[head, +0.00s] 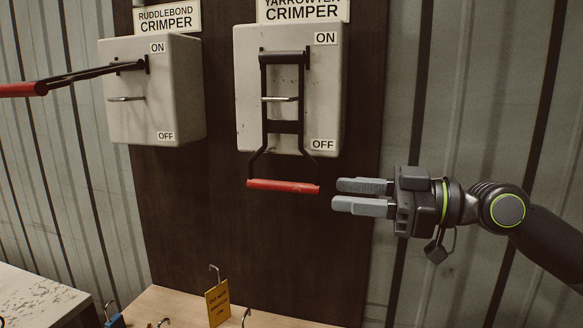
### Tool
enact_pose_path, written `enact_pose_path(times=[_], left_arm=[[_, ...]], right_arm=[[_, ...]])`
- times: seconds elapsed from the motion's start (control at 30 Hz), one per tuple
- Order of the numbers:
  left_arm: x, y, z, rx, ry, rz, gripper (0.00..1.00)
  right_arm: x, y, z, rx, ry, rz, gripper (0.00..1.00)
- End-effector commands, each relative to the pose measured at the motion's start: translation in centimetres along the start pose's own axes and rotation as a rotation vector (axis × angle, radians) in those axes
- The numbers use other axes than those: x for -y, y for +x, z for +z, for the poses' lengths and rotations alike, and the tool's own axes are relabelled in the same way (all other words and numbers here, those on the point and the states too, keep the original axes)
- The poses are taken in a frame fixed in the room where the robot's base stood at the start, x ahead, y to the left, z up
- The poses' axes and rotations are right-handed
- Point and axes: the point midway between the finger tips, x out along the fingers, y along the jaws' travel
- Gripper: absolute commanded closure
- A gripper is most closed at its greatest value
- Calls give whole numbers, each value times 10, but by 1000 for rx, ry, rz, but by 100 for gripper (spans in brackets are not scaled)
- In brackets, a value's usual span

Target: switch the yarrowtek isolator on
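The yarrowtek isolator (247,85) is a pale grey box under a sign ending in "CRIMPER", its top cut off by the frame. It has an ON label at the top and an OFF label at the bottom. Its black lever frame hangs down, with the red grip bar (283,186) below the box on the OFF side. My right gripper (340,195) is just right of the red bar, fingers pointing left. A narrow gap shows between the fingers, with nothing in it. My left gripper is not in view.
The ruddlebond isolator (155,112) is to the left; its lever with a red grip (22,89) sticks out leftward. Below, a wooden surface (270,318) holds a yellow tag (217,303) with a hook. The dark board (290,245) below the red bar is clear.

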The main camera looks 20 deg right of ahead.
Motion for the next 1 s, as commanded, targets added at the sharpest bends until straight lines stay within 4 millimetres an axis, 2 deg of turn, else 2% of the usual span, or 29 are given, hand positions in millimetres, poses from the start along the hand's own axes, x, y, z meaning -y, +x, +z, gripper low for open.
enact_pose_path(times=[0.03, 0.17, 0.67, 1.0], left_arm=[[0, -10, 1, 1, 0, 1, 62], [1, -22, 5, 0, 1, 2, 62], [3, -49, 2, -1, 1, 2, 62], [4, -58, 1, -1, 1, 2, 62]], right_arm=[[0, 2, -6, -3, 2, -1, 64], [0, 7, -8, -8, 2, 3, 64], [1, 37, -6, -10, 0, 3, 64], [1, 64, -5, -11, 1, 2, 64]])
